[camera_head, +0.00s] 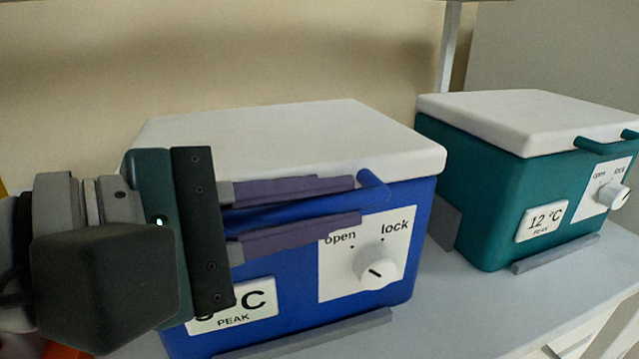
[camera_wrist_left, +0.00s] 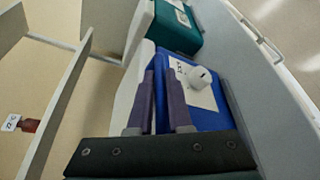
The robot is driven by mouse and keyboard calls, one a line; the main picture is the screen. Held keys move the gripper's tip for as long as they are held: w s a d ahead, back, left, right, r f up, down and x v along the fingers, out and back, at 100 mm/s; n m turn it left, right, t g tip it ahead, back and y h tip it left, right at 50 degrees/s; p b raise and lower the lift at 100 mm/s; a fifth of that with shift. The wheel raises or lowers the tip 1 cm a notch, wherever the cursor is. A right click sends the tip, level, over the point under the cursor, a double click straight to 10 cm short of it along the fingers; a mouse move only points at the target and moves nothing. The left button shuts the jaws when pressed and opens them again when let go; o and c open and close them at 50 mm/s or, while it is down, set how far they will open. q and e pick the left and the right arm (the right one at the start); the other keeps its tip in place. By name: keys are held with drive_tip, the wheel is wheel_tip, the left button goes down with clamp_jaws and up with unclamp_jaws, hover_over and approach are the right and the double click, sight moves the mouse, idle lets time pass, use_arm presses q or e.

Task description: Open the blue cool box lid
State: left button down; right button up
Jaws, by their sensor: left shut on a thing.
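The blue cool box (camera_head: 296,306) stands on a light grey surface, and its white lid (camera_head: 285,138) lies down on it. A blue bar handle (camera_head: 373,187) runs along the front just below the lid edge. My left gripper (camera_head: 352,204) is shut on this handle, with one purple finger above it and one below. A white knob (camera_head: 378,268) sits on the front panel between the words "open" and "lock"; which word it points to is hard to tell. In the left wrist view the fingers (camera_wrist_left: 163,90) reach along the blue box (camera_wrist_left: 208,118). My right gripper is out of view.
A teal cool box (camera_head: 480,200) with a white lid, a "12 °C" label and its own knob stands to the right, with a gap between the boxes. Grey strips (camera_head: 310,335) lie along the box fronts. A wall is behind, and a pale post (camera_head: 447,45) rises behind the gap.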

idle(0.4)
use_arm(q)
drive_tip(key=w+a+r+n+g+p, duration=0.1)
drive_tip(key=w+r+n+p, duration=0.1)
drive_tip(key=r+p, duration=0.6)
drive_tip(key=w+a+r+n+g+p, duration=0.1)
drive_tip(key=w+r+p, duration=0.3)
drive_tip(key=p, duration=0.9)
drive_tip(key=shift+w+r+n+g, duration=0.15)
drive_tip(key=shift+r+n+g, duration=0.45)
drive_tip(key=shift+r, duration=1.3)
drive_tip(key=c, duration=1.1)
unclamp_jaws()
drive_tip(key=shift+a, duration=0.1)
